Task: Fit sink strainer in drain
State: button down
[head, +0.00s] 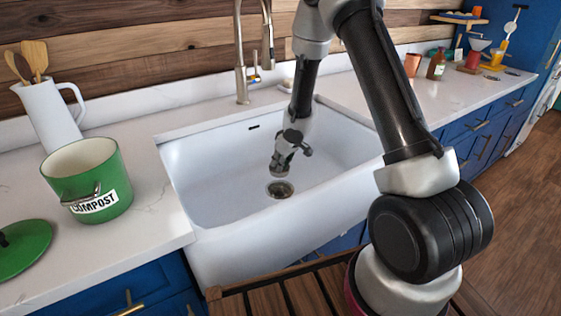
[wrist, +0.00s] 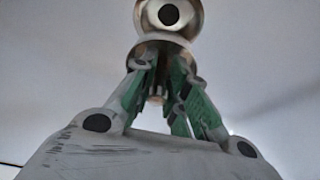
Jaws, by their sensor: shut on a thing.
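The drain (head: 280,189) is a dark round opening with a metal rim in the floor of the white sink (head: 215,190). My gripper (head: 281,170) points down just above the drain. In the wrist view my gripper (wrist: 165,95) has its green-padded fingers closed on the metal sink strainer (wrist: 160,48), which shows small and blurred between and beyond the fingertips. The drain (wrist: 168,14) shows as a ring with a dark centre at the top of that view, close to the strainer. I cannot tell whether the two touch. In the head view the strainer cannot be clearly made out.
A tall faucet (head: 241,60) stands behind the sink. A green compost pot (head: 90,180), its green lid (head: 22,248) and a white jug (head: 48,115) with wooden utensils are on the left counter. Bottles and small items stand on the right counter. The sink is otherwise empty.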

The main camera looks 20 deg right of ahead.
jog(key=shift+f, duration=5.35)
jog(key=c, duration=1.3)
grip_release()
